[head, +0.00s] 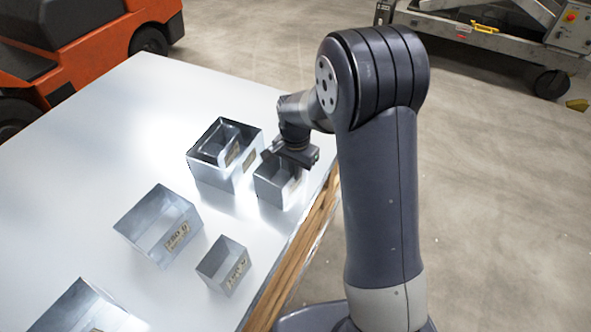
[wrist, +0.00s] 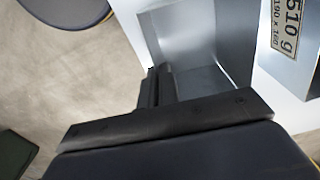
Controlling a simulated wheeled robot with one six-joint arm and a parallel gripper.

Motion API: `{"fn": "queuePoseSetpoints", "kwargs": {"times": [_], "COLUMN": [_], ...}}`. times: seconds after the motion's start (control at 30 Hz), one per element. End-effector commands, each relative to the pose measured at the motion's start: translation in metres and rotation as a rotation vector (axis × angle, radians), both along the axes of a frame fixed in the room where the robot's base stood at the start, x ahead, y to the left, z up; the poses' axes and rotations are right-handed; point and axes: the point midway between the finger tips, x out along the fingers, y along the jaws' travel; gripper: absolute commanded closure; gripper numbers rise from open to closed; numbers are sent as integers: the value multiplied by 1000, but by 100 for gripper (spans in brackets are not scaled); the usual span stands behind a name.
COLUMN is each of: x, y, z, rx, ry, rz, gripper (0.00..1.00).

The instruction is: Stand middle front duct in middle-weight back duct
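My gripper (head: 292,172) is at a small open-topped metal duct (head: 270,190) near the table's right edge. In the wrist view, its fingers (wrist: 157,88) sit close together at the wall of this duct (wrist: 185,35) and look closed on it. The duct stands upright and seems to rest on the table. Just left of it is a larger duct (head: 207,177) with a smaller duct (head: 222,142) standing inside. A wider duct (head: 150,235) stands at left centre, its label hard to read. A small labelled duct (head: 222,268) is below it. Another duct (head: 75,310) is cut off bottom left.
The white table (head: 90,150) is clear at the far left. Its wooden edge (head: 300,240) runs beside my arm. A label reading 510 g (wrist: 283,30) shows on the neighbouring duct, close to the held one. An orange vehicle (head: 95,35) stands behind the table.

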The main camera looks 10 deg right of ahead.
Motion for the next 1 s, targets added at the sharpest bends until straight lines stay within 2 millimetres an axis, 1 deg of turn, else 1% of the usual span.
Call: {"fn": "queuePoseSetpoints", "kwargs": {"times": [0.17, 0.83, 0.9, 1.0], "x": [1, 1, 0, 0], "y": [0, 0, 0, 0], "z": [7, 87, 91, 92], "rx": [1, 1, 1, 0], "ry": [-2, -2, -2, -1], "rz": [0, 0, 0, 0], "gripper": [100, 100, 100, 100]}}
